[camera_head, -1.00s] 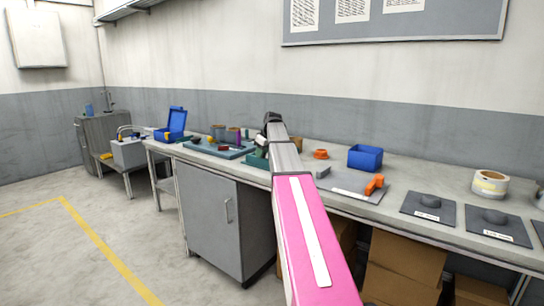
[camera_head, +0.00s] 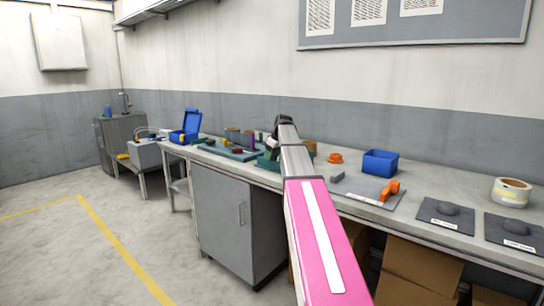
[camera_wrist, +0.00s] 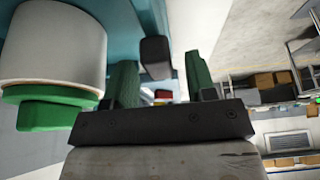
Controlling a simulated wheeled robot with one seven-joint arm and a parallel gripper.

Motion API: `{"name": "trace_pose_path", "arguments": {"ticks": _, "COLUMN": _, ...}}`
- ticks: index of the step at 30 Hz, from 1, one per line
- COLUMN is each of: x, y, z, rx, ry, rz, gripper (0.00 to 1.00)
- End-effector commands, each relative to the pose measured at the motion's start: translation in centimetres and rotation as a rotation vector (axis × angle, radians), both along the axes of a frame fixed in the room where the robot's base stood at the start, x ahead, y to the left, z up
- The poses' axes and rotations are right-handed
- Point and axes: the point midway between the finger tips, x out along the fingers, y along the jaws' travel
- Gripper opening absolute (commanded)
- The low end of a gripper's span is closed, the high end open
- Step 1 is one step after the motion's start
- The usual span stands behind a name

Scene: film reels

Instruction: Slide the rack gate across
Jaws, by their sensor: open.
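I cannot single out the rack gate with certainty. In the wrist view my gripper (camera_wrist: 160,78) is open, with its two green fingers spread apart. A dark rounded block (camera_wrist: 155,52) shows between and beyond the fingers; I cannot tell whether it belongs to the gate. A white cylinder with a green base (camera_wrist: 52,45) fills the left of that view, beside a teal surface (camera_wrist: 130,18). In the head view my arm reaches over the bench, and its far end hides the gripper and part of a green holder (camera_head: 268,162).
The bench (camera_head: 440,182) carries a teal tray (camera_head: 228,153), an open blue case (camera_head: 186,128), a blue bin (camera_head: 380,162), an orange piece (camera_head: 389,190) on a grey plate, dark pads (camera_head: 445,214) and a tape roll (camera_head: 511,191). Boxes (camera_head: 420,270) stand below. The left floor is clear.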

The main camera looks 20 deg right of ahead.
Motion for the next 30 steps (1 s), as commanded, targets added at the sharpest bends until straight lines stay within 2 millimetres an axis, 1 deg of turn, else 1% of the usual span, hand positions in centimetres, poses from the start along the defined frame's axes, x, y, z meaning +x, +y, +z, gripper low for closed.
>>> {"name": "trace_pose_path", "arguments": {"ticks": 5, "x": -0.7, "y": -0.4, "z": 1.9, "rx": 0.0, "ry": -0.001, "rz": 0.0, "gripper": 0.51}}
{"name": "trace_pose_path", "arguments": {"ticks": 12, "x": -2.0, "y": -1.4, "z": 6.1, "rx": 0.0, "ry": -0.003, "rz": -0.001, "gripper": 0.51}}
{"name": "trace_pose_path", "arguments": {"ticks": 15, "x": -2.6, "y": -1.7, "z": 7.6, "rx": 0.0, "ry": -0.002, "rz": 0.0, "gripper": 0.51}}
{"name": "trace_pose_path", "arguments": {"ticks": 18, "x": -2.9, "y": -2.0, "z": 8.7, "rx": 0.0, "ry": -0.002, "rz": 0.0, "gripper": 0.51}}
{"name": "trace_pose_path", "arguments": {"ticks": 24, "x": -3.3, "y": -2.2, "z": 9.8, "rx": 0.001, "ry": 0.0, "rz": 0.0, "gripper": 0.51}}
{"name": "trace_pose_path", "arguments": {"ticks": 30, "x": -3.3, "y": -2.2, "z": 9.9, "rx": 0.001, "ry": 0.0, "rz": 0.0, "gripper": 0.51}}
